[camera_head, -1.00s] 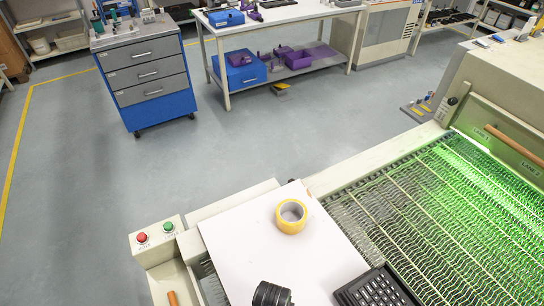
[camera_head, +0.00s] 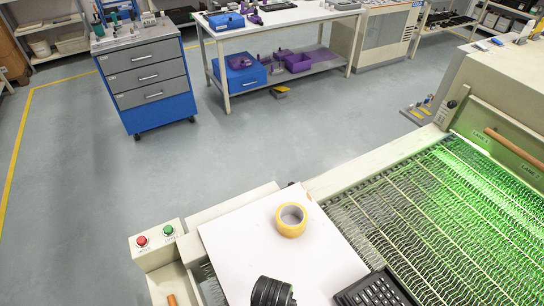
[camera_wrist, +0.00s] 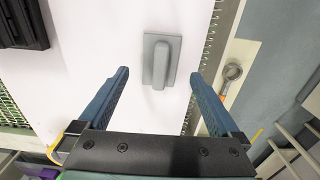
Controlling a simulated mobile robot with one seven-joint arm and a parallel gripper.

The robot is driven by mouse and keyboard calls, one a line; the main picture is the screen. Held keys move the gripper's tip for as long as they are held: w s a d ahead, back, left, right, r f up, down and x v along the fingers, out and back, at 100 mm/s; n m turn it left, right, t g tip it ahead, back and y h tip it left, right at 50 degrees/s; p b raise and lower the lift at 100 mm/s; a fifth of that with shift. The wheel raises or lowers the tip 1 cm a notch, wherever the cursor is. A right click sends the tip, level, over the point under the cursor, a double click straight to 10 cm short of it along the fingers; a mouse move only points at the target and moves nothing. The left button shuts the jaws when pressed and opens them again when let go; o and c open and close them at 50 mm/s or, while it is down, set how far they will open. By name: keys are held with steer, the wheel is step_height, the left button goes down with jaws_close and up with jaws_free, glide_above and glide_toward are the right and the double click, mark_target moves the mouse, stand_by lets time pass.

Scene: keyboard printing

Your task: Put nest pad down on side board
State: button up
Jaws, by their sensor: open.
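The nest pad (camera_wrist: 149,60), a grey rectangular plate with a raised rounded grip, lies on the white side board (camera_wrist: 95,85) in the wrist view. My gripper (camera_wrist: 158,75) is open, with its two blue fingers to the left and right of the pad and visible gaps on both sides. Nothing is held. In the head view the side board (camera_head: 240,235) shows at the bottom middle, and the black end of my arm covers part of it. The pad cannot be seen there.
A yellow tape roll (camera_head: 291,220) lies on the board's far part. A black keyboard (camera_head: 375,291) is at the board's right, beside the conveyor mesh (camera_head: 430,215). A box with red and green buttons (camera_head: 155,241) stands left. The board between tape and keyboard is bare.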

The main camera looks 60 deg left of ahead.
step_height(320, 180, up, 8)
steer(key=shift+f, duration=0.2)
steer(key=w+a+r+m+t+y, duration=0.3)
steer(key=w+r+m+t, duration=0.25)
steer(key=w+r, duration=0.95)
steer(key=w+d+r+m+t+y, duration=0.1)
steer(key=w+d+r+m+t, duration=0.25)
steer(key=w+r+t, duration=0.6)
steer(key=w+d+r+m+t, duration=0.1)
steer(key=d+r+m+t, duration=0.3)
steer(key=r, duration=1)
steer(key=d+r+t, duration=0.1)
steer(key=d+r, duration=0.5)
steer(key=r, duration=0.8)
steer(key=s+d+r+m+t+h, duration=0.2)
steer(key=s+r, duration=0.3)
steer(key=r, duration=0.3)
steer(key=s+d+r+m+t+h, duration=0.2)
steer(key=s+d+r+t, duration=0.3)
steer(key=r, duration=0.3)
steer(key=shift+s+d+r, duration=0.15)
steer(key=shift+s+d, duration=0.05)
steer(key=shift+d, duration=0.1)
